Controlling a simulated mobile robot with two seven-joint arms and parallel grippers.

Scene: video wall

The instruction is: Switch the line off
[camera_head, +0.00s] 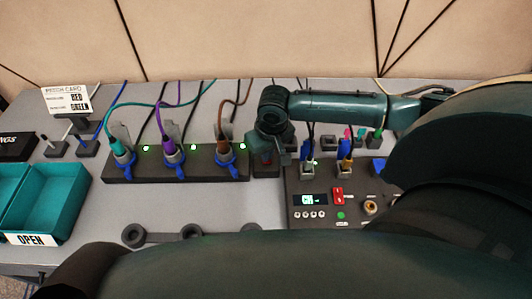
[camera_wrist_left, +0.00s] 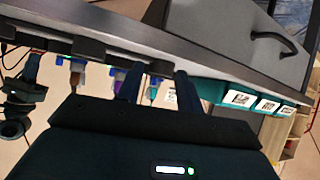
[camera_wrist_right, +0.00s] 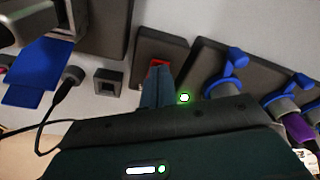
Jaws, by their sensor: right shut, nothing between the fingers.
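A small dark block (camera_head: 266,170) stands between the long socket strip (camera_head: 205,175) and the control panel. In the right wrist view the block (camera_wrist_right: 176,45) carries a red switch (camera_wrist_right: 158,62). My right gripper (camera_head: 277,158) is over this block. Its closed fingertips (camera_wrist_right: 157,72) are at the red switch and cover part of it; I cannot tell whether they touch. Whether the switch is on or off is hidden. Green lights glow on the strip. My left gripper (camera_wrist_left: 158,72) is open and empty at the table's front edge; it is not visible in the head view.
Plugs with coloured cables and blue levers stand in the strip. A teal bin (camera_head: 75,190) marked OPEN and a card (camera_head: 66,101) are at left.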

